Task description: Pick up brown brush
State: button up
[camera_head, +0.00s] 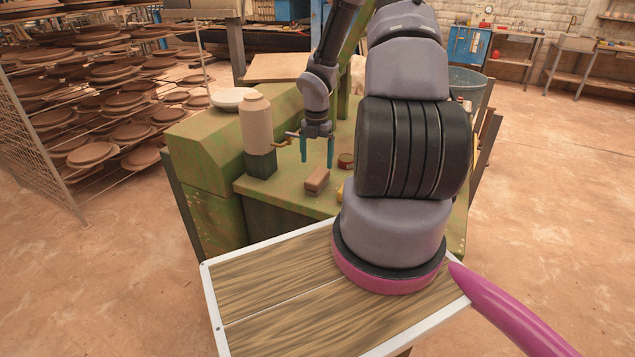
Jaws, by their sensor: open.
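A small brown block-shaped brush (317,181) lies on the green bench (265,190), near its front edge. My gripper (317,150) points down with its two teal fingers apart. It appears above and slightly behind the brush in the picture, with nothing between its fingers. I cannot tell the exact height of the fingertips over the bench. The brush is in full view.
A small reddish-brown tin (345,161) is to the right. A white bowl (231,98) sits at the back left. My arm hides the bench's right side.

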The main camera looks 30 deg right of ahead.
aim_at(317, 175)
notch_tip(317, 175, down, 7)
jog(key=shift+d+r, duration=0.1)
jog(key=shift+d, duration=0.05)
dwell(0.4)
grip_shut()
